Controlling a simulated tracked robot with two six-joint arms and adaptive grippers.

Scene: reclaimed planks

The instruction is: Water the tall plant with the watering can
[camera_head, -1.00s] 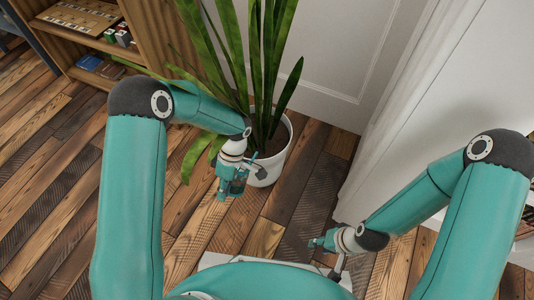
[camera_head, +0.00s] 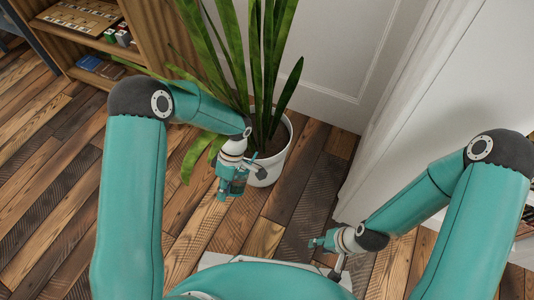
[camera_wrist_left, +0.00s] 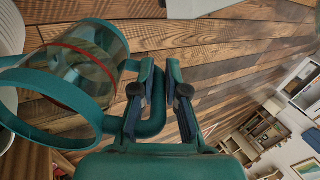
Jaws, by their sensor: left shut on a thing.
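The tall plant (camera_head: 236,60) has long green upright leaves and stands in a white pot (camera_head: 272,168) in front of the white wall. My left gripper (camera_head: 232,188) is just in front of the pot, to its left in the head view. In the left wrist view my left gripper (camera_wrist_left: 162,100) is shut on the teal handle of the watering can (camera_wrist_left: 85,65), which has a see-through body with a red band. In the head view the can is mostly hidden by the gripper. My right gripper (camera_head: 320,243) is low at the right, away from the plant; its jaws are too small to read.
A wooden shelf (camera_head: 150,35) with small boxes and books stands at the back left. A white curtain or panel (camera_head: 390,130) hangs at the right of the plant. The plank floor (camera_head: 50,190) at the left is clear.

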